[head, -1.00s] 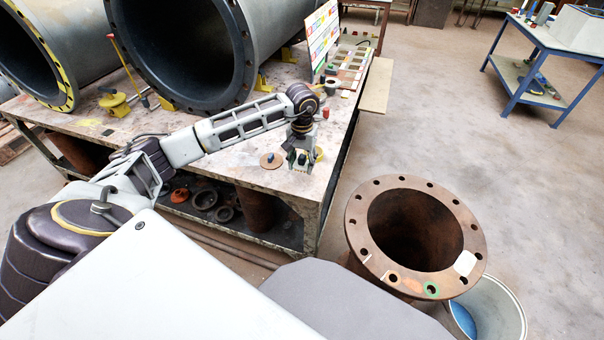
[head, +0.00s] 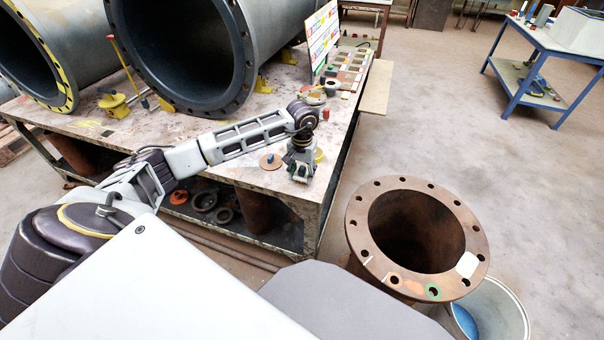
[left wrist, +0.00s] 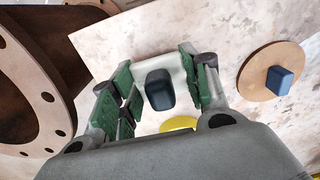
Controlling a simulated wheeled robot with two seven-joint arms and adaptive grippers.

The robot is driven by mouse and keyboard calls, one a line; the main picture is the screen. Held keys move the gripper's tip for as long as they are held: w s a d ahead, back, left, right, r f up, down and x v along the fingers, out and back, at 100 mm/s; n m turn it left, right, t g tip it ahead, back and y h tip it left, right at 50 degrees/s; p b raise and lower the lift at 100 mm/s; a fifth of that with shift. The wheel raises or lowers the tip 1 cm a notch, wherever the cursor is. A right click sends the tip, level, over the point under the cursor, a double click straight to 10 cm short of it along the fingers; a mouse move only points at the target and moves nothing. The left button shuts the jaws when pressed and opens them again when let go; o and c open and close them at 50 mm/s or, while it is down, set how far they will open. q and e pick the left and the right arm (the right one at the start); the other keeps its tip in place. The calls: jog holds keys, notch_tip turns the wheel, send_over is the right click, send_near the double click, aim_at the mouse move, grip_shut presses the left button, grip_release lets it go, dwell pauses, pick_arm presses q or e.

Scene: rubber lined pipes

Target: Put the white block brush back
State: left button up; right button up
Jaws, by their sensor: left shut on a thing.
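The white block brush (left wrist: 143,64) is a pale block with a dark rounded knob on top, seen in the left wrist view. My left gripper (left wrist: 158,92) is shut on it, with green-padded fingers on either side. In the head view my left gripper (head: 300,174) points down at the near right corner of the workbench (head: 235,172). The brush is mostly hidden there, and I cannot tell whether it touches the bench top. My right gripper is not in view.
A round brown disc with a blue knob (head: 271,160) lies beside the gripper. A yellow item (head: 319,155) is close behind it. A slotted rack (head: 350,68) and a colored board (head: 322,38) stand farther back. A rusty flanged pipe (head: 362,222) stands right of the bench.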

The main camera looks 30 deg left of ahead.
aim_at(302, 168)
pick_arm(q)
jog(key=shift+f, duration=0.1)
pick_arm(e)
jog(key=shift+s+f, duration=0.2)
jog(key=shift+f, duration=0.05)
pick_arm(q)
jog(key=o, duration=1)
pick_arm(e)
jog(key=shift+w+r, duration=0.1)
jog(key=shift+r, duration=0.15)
pick_arm(q)
notch_tip(302, 168, up, 11)
jog(key=shift+f+p, duration=0.1)
jog(key=shift+p, duration=0.95)
jog(key=shift+r, duration=0.8)
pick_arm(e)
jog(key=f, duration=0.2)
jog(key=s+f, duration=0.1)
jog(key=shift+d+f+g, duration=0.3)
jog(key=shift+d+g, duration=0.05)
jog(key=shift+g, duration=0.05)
